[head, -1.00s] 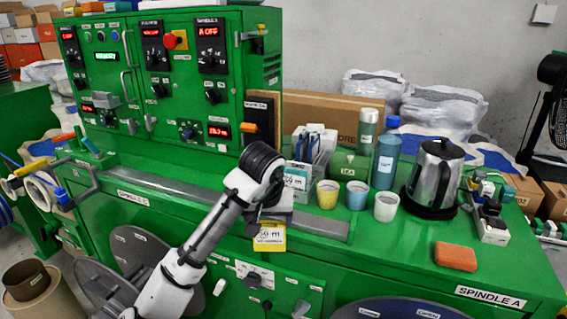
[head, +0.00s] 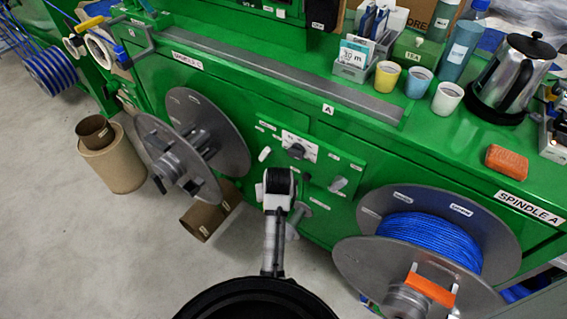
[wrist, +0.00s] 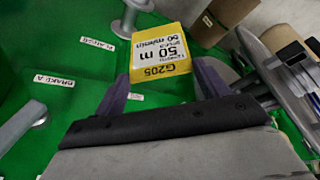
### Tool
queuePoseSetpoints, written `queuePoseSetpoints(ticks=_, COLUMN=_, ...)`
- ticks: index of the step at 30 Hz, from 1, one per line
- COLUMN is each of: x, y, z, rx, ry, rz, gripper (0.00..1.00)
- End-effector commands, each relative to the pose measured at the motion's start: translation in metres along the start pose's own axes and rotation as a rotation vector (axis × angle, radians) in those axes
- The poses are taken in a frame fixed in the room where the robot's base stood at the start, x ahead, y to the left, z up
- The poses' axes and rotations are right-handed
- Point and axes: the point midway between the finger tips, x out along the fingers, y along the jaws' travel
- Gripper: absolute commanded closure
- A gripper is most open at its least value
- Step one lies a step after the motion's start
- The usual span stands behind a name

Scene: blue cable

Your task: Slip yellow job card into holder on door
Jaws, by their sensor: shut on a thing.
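The yellow job card (wrist: 155,58) shows in the wrist view with a white printed face reading "50 m" and "G205", upside down. My gripper (wrist: 166,84) is shut on it, with a purple-grey finger at each side. In the head view my gripper (head: 278,185) is low in front of the green machine front, between the two reels. The card is hidden there by my arm. The green front panel (head: 330,165) carries a dial, white levers and small labels. I cannot make out a card holder on it.
An empty grey reel (head: 190,125) stands left of my arm and a reel of blue cable (head: 430,240) right. A metal peg (head: 298,215) sticks out beside my gripper. A cardboard tube (head: 210,212) lies on the floor. Cups and a kettle (head: 513,75) stand on the bench.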

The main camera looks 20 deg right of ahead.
Motion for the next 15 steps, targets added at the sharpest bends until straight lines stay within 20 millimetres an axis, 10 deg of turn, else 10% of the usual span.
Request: queuePoseSetpoints(ticks=15, x=0.096, y=-0.038, z=0.064, rx=-0.105, ry=-0.006, rz=-0.045, gripper=0.59)
